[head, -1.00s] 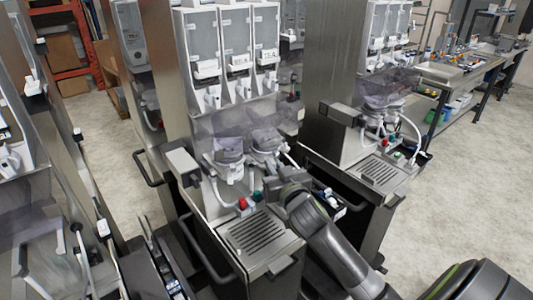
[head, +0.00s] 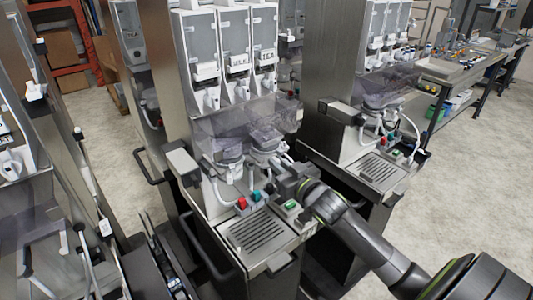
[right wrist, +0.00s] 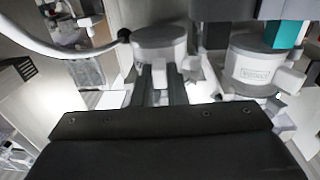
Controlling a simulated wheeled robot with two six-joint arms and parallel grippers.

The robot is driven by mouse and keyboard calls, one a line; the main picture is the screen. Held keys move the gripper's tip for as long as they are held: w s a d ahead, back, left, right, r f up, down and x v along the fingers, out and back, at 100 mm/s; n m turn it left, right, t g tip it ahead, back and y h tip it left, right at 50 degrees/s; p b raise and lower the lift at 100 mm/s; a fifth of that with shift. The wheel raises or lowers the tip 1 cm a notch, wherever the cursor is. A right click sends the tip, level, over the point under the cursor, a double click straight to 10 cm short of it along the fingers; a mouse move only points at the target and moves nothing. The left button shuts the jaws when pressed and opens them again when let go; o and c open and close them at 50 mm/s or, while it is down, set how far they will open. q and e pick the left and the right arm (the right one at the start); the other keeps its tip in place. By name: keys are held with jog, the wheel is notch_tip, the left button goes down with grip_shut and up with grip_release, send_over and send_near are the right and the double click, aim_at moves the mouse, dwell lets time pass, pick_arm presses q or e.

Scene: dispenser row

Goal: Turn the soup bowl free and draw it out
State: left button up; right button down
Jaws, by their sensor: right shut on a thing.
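My right gripper (head: 286,178) is at the right side of the middle dispenser, below its clear mixing bowls, with my arm reaching in from the lower right. In the right wrist view its two fingers (right wrist: 160,86) are shut on a small pale tab under a round grey-white bowl (right wrist: 160,43), which I take to be the soup bowl. No soup label is readable. In the head view my gripper hides most of this bowl. A second white bowl (right wrist: 254,65) with a small label is to its right in the wrist view. My left gripper is not in view.
The dispenser has canisters (head: 232,45), two labelled MILK and TEA, and a drip tray (head: 256,232) below. A red knob (head: 241,203) and a green switch (head: 291,205) are close to my gripper. A neighbouring dispenser (head: 375,165) stands to the right. Open floor (head: 470,200) lies further right.

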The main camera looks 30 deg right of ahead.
jog(key=shift+w+r, duration=0.1)
jog(key=shift+r, duration=0.05)
jog(key=shift+d+n+y+b, duration=0.2)
jog(key=shift+n+y+b, duration=0.15)
jog(key=shift+n+y, duration=0.05)
jog(key=s+p, duration=0.1)
jog(key=p, duration=0.1)
jog(key=s+f+p, duration=0.1)
jog(key=shift+s+a, duration=0.25)
jog(key=shift+s, duration=0.05)
dwell(0.6)
jog(key=shift+s+d+r+p, duration=0.15)
jog(key=shift+s+p, duration=1.05)
jog(key=shift+p, duration=0.55)
jog(key=shift+s+d+r+p, duration=0.1)
jog(key=shift+s+p, duration=1.1)
jog(key=shift+p, duration=0.55)
